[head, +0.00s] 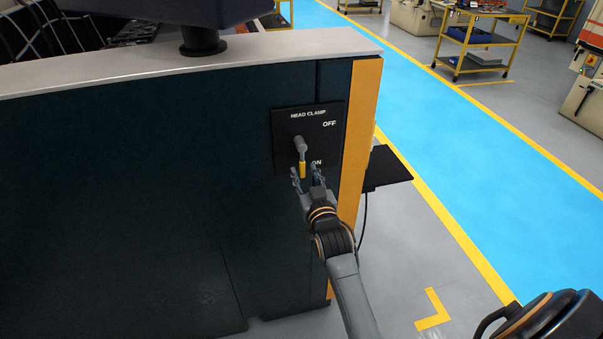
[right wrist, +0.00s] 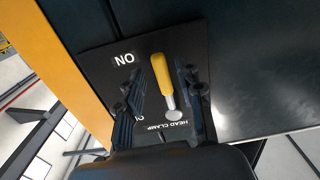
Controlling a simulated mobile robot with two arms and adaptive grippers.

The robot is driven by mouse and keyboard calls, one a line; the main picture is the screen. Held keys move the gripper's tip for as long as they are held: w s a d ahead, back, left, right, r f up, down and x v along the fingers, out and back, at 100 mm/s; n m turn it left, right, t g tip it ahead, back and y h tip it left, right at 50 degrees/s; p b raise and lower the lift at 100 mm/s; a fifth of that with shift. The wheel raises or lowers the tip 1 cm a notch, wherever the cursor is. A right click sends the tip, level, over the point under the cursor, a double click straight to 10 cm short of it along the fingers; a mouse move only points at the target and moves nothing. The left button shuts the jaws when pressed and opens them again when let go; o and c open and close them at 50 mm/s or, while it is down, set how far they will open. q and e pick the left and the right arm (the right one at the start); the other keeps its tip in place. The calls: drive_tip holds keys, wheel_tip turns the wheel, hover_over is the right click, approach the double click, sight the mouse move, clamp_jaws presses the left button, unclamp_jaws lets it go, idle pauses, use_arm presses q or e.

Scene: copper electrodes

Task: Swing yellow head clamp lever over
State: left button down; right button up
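The head clamp lever has a grey pivot arm and a yellow grip (head: 303,170) on a black panel (head: 287,155) marked HEAD CLAMP, OFF and ON. In the head view the lever points down, its yellow end beside the ON label. My right gripper (head: 307,177) is just below the lever's end, fingers apart. In the right wrist view the panel appears upside down, and the yellow grip (right wrist: 161,75) lies between the two open fingers (right wrist: 160,97), with a visible gap on each side. My left gripper is not in view.
The panel sits on a dark machine cabinet (head: 140,190) with a yellow corner strip (head: 361,130) just to its right. A black shelf (head: 387,168) juts out beyond that strip. Blue and grey floor lies open to the right, with a yellow cart (head: 480,45) far back.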

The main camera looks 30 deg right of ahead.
drive_tip(key=p+v, duration=0.2)
drive_tip(key=v, duration=0.1)
drive_tip(key=shift+s+r, duration=0.2)
drive_tip(key=shift+s, duration=0.15)
drive_tip(key=shift+v, duration=0.9)
wheel_tip(320, 180, up, 10)
drive_tip(key=shift+f, duration=0.15)
